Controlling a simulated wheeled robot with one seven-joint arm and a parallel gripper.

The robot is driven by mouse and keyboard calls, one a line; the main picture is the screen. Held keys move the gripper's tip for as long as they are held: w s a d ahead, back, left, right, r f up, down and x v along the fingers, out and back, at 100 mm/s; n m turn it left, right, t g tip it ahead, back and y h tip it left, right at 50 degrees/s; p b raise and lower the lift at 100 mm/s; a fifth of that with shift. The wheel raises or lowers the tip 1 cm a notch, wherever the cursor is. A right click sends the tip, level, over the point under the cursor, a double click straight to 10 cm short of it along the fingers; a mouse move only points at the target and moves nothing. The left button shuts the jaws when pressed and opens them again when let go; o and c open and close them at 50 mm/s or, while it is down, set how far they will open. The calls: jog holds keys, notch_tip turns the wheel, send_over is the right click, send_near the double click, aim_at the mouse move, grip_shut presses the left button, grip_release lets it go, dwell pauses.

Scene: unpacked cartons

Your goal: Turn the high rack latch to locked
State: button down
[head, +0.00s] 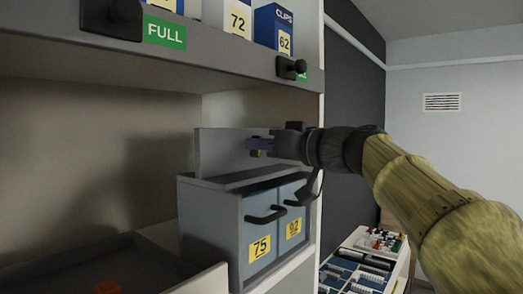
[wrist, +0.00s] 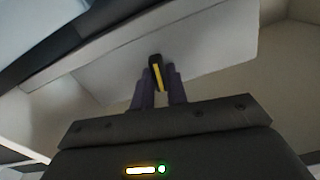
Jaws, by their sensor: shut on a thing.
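The latch (wrist: 155,66) shows in the wrist view as a short black handle with a yellow stripe, in front of a pale grey panel. My gripper (wrist: 158,80) has its two purple fingers on either side of the handle and is shut on it. In the head view my gripper (head: 257,145) reaches in from the right to the upright grey panel (head: 217,150) above the drawer cabinet. There I cannot make out the handle clearly from the fingers, so its lock position is unclear.
A grey cabinet (head: 213,215) with doors labelled 75 and 92 stands just below my gripper. A shelf edge (head: 225,60) with black knobs and a green FULL label runs above, carrying numbered boxes. A tray of small parts (head: 362,262) lies low at right.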

jog(key=m+b, duration=0.1)
jog(key=m, duration=0.3)
jog(key=shift+w+d+f+b, duration=0.1)
jog(key=shift+b, duration=0.3)
jog(key=m, duration=0.4)
jog(key=shift+b, duration=0.3)
jog(key=m, duration=0.4)
jog(key=shift+m, duration=0.3)
jog(key=shift+f+m, duration=0.15)
jog(key=shift+m, duration=1.65)
jog(key=shift+w, duration=0.1)
jog(key=c, duration=1.4)
grip_release()
jog(key=shift+d, duration=0.1)
